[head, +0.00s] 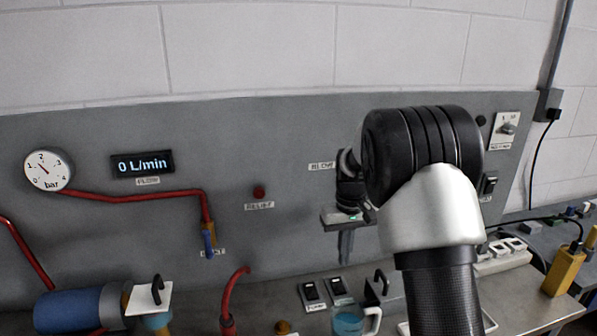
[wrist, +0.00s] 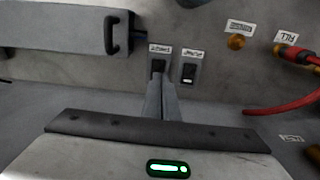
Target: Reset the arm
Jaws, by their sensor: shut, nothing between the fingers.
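My gripper (head: 346,258) hangs in front of the grey wall panel, with its fingers pointing down over the bench. The fingers are together and empty. In the wrist view my gripper (wrist: 162,88) also shows shut, with its fingertips near two small black labelled switches (wrist: 158,66); I cannot tell the height above them. A green light glows on the gripper body. My arm rises at the right of the head view and is bent at a black joint, which covers part of the panel.
The panel (head: 290,130) carries a pressure gauge (head: 48,170), a flow display (head: 142,164) reading 0 L/min and a red lamp (head: 259,192). Red pipes, a blue cylinder (head: 80,308) and a mug (head: 348,322) stand low. A yellow block (head: 564,270) is at right.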

